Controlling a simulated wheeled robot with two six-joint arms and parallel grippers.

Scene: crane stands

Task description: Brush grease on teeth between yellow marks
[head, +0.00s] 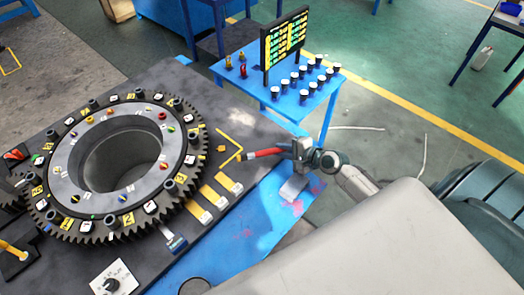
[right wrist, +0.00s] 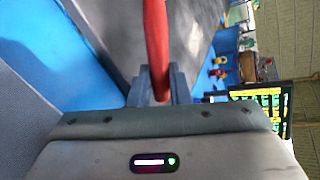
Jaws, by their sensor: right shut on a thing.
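A large dark toothed gear ring (head: 62,224) lies on a dark work surface at the left of the head view. Its teeth face outward, and small yellow, white and coloured marks sit around its top. My right gripper (head: 298,150) is to the right of the gear, clear of its teeth. It is shut on a red handle (head: 266,153), which points left toward the gear; I take it to be the brush. The handle (right wrist: 155,40) also shows between the fingers in the right wrist view. My left gripper is not in view.
A yellow angled bracket mark (head: 232,146) and yellow strips (head: 212,196) lie on the work surface (head: 250,125) between gear and gripper. A blue table (head: 262,100) behind carries several dark cups and a black display board (head: 285,42). A dial box (head: 115,280) sits at the front.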

